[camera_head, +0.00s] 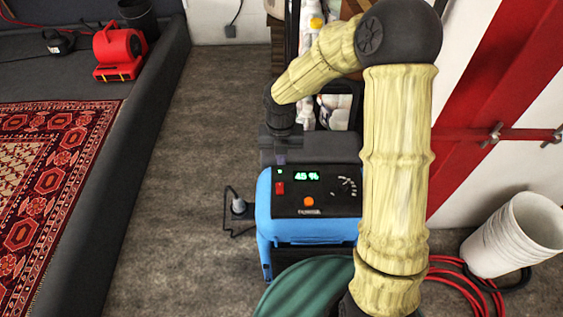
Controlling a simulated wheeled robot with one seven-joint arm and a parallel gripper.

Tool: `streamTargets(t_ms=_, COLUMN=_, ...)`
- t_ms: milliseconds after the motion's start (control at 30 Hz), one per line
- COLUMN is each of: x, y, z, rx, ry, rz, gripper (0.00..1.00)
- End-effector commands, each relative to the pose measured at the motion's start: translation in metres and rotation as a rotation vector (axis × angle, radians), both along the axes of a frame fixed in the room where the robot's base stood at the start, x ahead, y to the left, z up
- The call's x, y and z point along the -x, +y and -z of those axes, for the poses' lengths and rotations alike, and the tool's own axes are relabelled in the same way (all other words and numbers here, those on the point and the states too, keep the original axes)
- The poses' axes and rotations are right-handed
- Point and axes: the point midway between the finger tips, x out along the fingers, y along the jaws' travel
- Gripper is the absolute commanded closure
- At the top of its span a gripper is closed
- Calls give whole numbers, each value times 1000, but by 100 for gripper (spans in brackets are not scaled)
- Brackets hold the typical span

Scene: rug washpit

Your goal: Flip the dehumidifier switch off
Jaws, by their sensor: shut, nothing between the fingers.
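The dehumidifier (265,226) is a blue box with a black top panel (328,203), standing on the floor near the middle of the view. Its green display (307,176) is lit and reads 45 %. The red switch (280,188) sits at the left of the panel; I cannot tell its position at this size. An orange button (309,202) and a dial (346,186) are also on the panel. My gripper (281,160) points down just above and behind the red switch. It is shut and holds nothing. I see no clear contact with the switch.
A dark raised pit edge (150,130) runs along the left, with a patterned rug (40,165) and a red blower (117,50) beyond it. A white bucket stack (512,236) and red hose (462,285) lie at right. Bare floor (190,200) is left of the dehumidifier.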

Motion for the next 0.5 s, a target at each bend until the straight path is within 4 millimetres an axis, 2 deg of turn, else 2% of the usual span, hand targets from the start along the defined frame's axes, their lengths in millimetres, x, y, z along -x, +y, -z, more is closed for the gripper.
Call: streamTargets(t_ms=500, x=-7, y=3, z=5, rx=-4, ry=52, rz=-2, gripper=100)
